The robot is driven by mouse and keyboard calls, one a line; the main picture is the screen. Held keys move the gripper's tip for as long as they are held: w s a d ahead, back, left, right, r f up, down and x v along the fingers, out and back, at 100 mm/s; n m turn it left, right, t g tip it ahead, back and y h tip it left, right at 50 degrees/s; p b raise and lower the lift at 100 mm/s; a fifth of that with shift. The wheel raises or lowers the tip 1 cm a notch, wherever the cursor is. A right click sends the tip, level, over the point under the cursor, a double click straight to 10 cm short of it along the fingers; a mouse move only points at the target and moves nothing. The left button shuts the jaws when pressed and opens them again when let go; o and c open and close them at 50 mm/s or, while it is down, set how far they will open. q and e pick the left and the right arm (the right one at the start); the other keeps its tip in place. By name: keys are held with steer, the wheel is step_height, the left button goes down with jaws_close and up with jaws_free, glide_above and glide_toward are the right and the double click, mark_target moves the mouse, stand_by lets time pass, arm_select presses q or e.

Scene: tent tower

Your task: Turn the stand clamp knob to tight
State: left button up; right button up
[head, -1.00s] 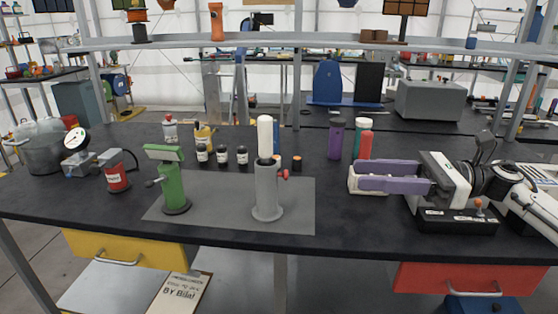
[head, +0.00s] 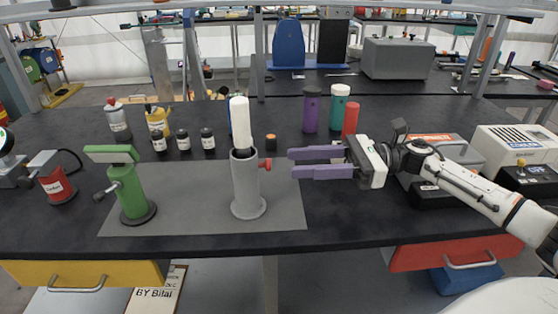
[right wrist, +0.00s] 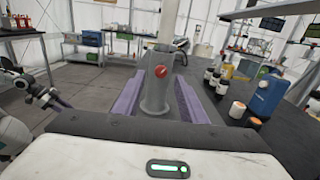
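The grey stand clamp (head: 247,185) stands upright on a grey mat (head: 200,215), with a slightly tilted white cylinder (head: 240,122) in its top. Its red knob (head: 265,163) sticks out on the right side. My right gripper (head: 290,162) is open and empty, its purple fingers pointing left at the knob, a small gap short of it. In the right wrist view the knob (right wrist: 160,71) faces the camera, in line with the space between the fingers. My left gripper (right wrist: 52,99) shows small at the left edge of the right wrist view; its opening is unclear.
A green stand (head: 130,190) with a side handle is left on the mat. Purple (head: 312,110), teal and red cylinders stand behind my right gripper. The mat right of the clamp is clear.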

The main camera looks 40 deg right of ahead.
mark_target(265, 165)
steer(key=x, duration=0.5)
steer(key=shift+w+a+p, duration=0.15)
steer(key=shift+w+p, duration=0.05)
steer(key=shift+p, duration=0.2)
jaws_close()
